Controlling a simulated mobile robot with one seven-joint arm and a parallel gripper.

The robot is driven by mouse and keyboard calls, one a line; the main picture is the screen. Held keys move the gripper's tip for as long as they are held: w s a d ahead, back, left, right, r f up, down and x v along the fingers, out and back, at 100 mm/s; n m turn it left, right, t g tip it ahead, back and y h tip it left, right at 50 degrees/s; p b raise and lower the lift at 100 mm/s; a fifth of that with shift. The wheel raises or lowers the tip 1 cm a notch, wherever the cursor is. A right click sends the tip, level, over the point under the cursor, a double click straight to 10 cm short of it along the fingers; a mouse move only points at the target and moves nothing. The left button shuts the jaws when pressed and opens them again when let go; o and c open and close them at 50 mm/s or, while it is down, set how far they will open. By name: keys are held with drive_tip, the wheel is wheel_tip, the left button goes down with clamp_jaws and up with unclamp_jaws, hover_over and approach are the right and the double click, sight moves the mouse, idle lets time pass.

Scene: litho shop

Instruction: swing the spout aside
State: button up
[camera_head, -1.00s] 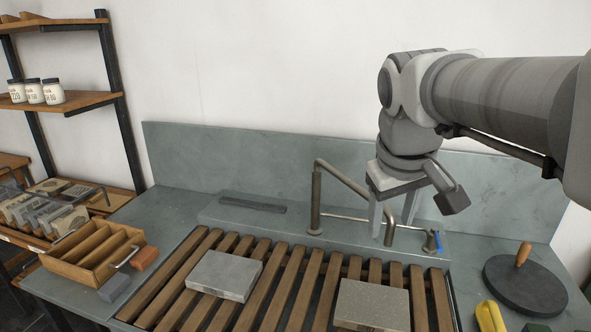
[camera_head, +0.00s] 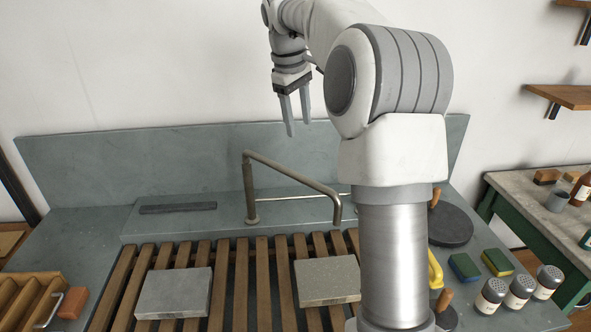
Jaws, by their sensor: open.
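The metal spout (camera_head: 292,174) rises from a post at the back of the sink ledge and slants forward to the right. Its downturned end hangs over the wooden slats, above and behind the right stone. My gripper (camera_head: 296,132) is open and empty, pointing down in front of the backsplash in the picture, above the spout's bend. It looks apart from the spout. My arm hides the ledge to the right of the spout's end.
Two grey stone slabs, left (camera_head: 174,293) and right (camera_head: 328,281), lie on the slatted rack (camera_head: 232,290). A dark round disc (camera_head: 450,226), sponges (camera_head: 464,267) and several shakers (camera_head: 519,290) are at the right. A wooden divided box (camera_head: 28,296) is at lower left.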

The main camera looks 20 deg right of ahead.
sight(307, 179)
drive_tip(key=d+f, duration=0.1)
drive_tip(key=f, duration=0.4)
drive_tip(key=w+d+f, duration=0.1)
drive_tip(key=f, duration=0.5)
drive_tip(key=d+f, duration=0.1)
drive_tip(key=f, duration=0.5)
drive_tip(key=shift+w, duration=0.25)
clamp_jaws()
idle(0.6)
